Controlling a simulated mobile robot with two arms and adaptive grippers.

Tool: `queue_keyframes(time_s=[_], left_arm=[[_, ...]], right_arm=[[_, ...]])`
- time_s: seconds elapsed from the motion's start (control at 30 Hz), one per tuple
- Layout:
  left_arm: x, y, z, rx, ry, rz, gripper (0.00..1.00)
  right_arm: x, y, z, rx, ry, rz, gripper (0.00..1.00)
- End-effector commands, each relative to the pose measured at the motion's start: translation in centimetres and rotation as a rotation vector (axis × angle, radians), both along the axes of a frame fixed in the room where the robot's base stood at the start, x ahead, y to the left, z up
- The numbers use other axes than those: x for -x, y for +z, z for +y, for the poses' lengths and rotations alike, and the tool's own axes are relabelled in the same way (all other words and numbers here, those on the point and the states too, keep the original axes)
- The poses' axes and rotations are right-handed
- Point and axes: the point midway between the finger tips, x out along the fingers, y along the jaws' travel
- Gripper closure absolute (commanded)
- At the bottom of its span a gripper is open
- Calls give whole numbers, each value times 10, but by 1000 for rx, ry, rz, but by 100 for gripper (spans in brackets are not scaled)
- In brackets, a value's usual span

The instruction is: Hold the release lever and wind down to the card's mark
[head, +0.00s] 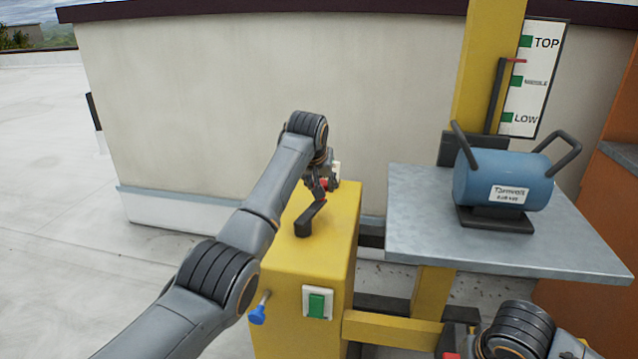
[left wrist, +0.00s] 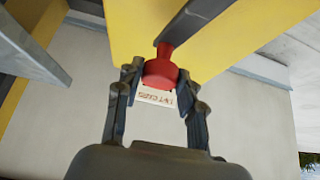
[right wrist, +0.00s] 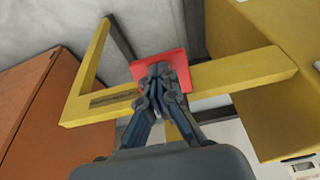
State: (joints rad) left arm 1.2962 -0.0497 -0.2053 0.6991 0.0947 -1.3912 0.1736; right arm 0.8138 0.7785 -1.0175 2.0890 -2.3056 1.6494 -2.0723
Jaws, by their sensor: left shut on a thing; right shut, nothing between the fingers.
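A red knob (left wrist: 160,73) on a black arm is between the fingers of my left gripper (left wrist: 158,80), which is shut on it. In the head view my left gripper (head: 322,183) is above the yellow winch box (head: 305,260), by a black lever-like part (head: 310,219). A white card (left wrist: 155,97) shows behind the knob, its lettering seemingly upside down. My right gripper (right wrist: 157,75) is shut and empty, its tips at a red plate (right wrist: 178,70) on a yellow bar; contact is unclear.
A blue drum-shaped load (head: 500,180) with black handles stands on a grey platform (head: 410,225). The box has a green switch (head: 317,304) and a blue knob (head: 257,314). An orange cabinet (head: 590,290) stands at right. The roof at left is clear.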

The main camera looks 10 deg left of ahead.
Motion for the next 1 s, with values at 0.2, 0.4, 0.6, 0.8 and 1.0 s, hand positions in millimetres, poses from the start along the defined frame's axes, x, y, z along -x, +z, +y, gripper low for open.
queue_keyframes(time_s=[0.2,0.4,0.6,0.8,1.0], left_arm=[[6,-3,-15,3,-6,7,99],[8,-3,-20,3,-4,8,99],[8,-3,-19,3,-3,8,99],[11,-3,-25,1,-4,7,99],[18,-4,-34,1,-3,9,99]], right_arm=[[0,-1,-1,2,-3,1,100],[0,-1,-1,2,-3,1,100],[0,-1,-1,3,-3,1,100],[0,-1,-1,3,-3,2,100],[0,-1,-1,3,-3,1,100]])
